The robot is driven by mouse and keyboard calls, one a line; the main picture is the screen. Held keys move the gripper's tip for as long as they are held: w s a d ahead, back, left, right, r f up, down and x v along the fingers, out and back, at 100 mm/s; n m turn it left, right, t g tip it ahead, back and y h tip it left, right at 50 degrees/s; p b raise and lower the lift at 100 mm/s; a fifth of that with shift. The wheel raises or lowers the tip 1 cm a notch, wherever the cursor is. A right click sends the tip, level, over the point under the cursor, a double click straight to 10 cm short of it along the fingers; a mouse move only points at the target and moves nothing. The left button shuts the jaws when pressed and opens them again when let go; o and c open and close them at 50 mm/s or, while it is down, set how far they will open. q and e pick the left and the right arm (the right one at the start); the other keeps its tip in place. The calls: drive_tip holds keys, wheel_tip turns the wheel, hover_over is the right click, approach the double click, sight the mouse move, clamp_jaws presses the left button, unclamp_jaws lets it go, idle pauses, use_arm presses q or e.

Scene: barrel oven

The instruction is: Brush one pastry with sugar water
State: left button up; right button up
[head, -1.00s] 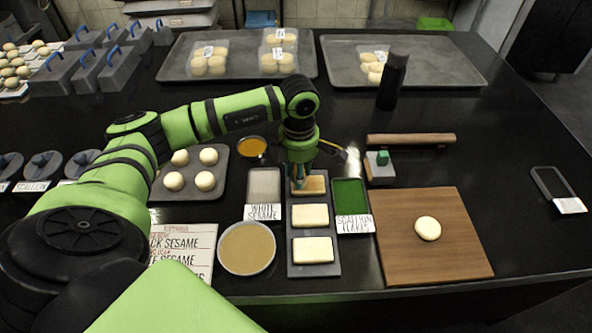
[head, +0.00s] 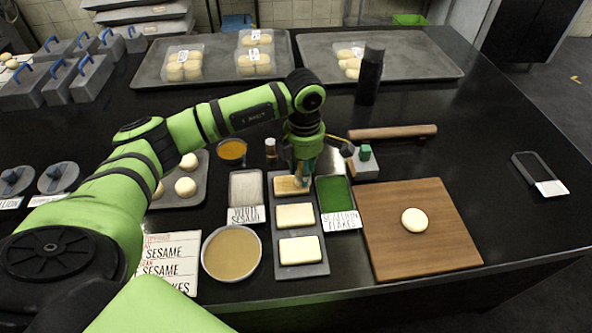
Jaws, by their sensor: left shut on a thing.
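My left gripper (head: 302,176) reaches down over the far end of a narrow grey tray (head: 318,269). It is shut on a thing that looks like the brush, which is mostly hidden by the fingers. The far pastry (head: 284,187) lies right under the fingertips and looks browner than the other two. Contact with it is hard to tell. The middle pastry (head: 295,216) and the near pastry (head: 300,250) are pale rectangles on the same tray. A round bowl of tan liquid (head: 231,254), perhaps the sugar water, stands left of the tray. My right gripper is out of view.
Trays of white sesame (head: 246,188) and green scallion flakes (head: 335,195) flank the pastry tray. A wooden board (head: 420,245) with a dough ball (head: 414,220) is at right.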

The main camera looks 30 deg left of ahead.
use_arm(q)
drive_tip(key=shift+r, duration=0.1)
idle(0.3)
drive_tip(key=shift+r+p, duration=1.7)
drive_tip(key=shift+r, duration=1.25)
